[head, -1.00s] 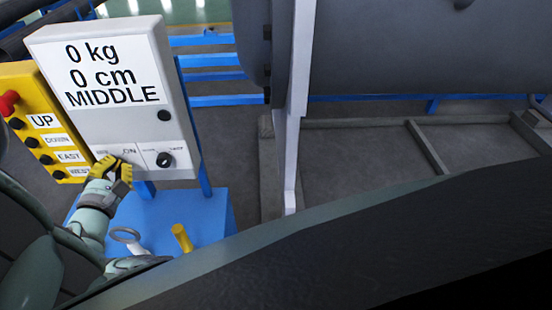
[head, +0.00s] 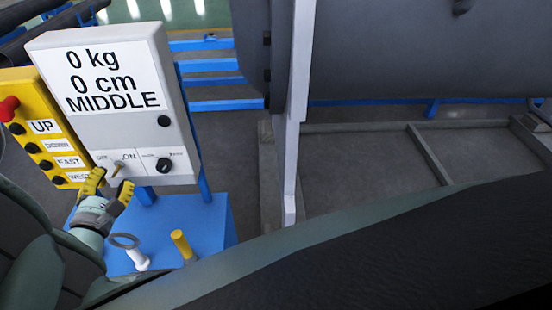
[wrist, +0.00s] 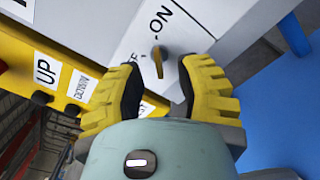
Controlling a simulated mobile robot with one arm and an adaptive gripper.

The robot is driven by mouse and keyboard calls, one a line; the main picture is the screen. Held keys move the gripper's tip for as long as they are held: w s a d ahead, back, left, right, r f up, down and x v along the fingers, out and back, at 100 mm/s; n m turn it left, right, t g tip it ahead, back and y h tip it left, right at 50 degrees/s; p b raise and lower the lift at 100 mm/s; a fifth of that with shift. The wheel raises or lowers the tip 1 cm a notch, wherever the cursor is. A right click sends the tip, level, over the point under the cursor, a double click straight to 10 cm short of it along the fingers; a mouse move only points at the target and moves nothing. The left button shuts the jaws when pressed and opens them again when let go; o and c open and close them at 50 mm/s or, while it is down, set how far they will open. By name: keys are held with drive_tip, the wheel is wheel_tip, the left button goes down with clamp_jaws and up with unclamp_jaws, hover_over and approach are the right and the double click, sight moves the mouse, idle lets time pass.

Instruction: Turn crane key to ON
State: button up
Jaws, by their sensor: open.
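The crane key (head: 118,168) is a small gold key on the lower front of the grey control box (head: 150,118), between the OFF and ON labels. In the head view it slants up to the right, toward ON. In the wrist view the key (wrist: 159,62) shows fully, with the ON label beyond it and the OFF label partly hidden. My gripper (head: 112,182) is open just below and in front of the key. Its yellow fingers (wrist: 158,88) stand on either side, apart from the key, and hold nothing.
A yellow pendant (head: 38,130) with UP, DOWN, EAST and WEST buttons is close left of the box. A second black knob (head: 164,165) is right of the key. Below is a blue stand (head: 205,225) with a yellow peg (head: 182,244) and a white ringed tool (head: 138,258).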

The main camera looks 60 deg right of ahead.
drive_tip(key=v, duration=0.9)
drive_tip(key=shift+a, duration=0.1)
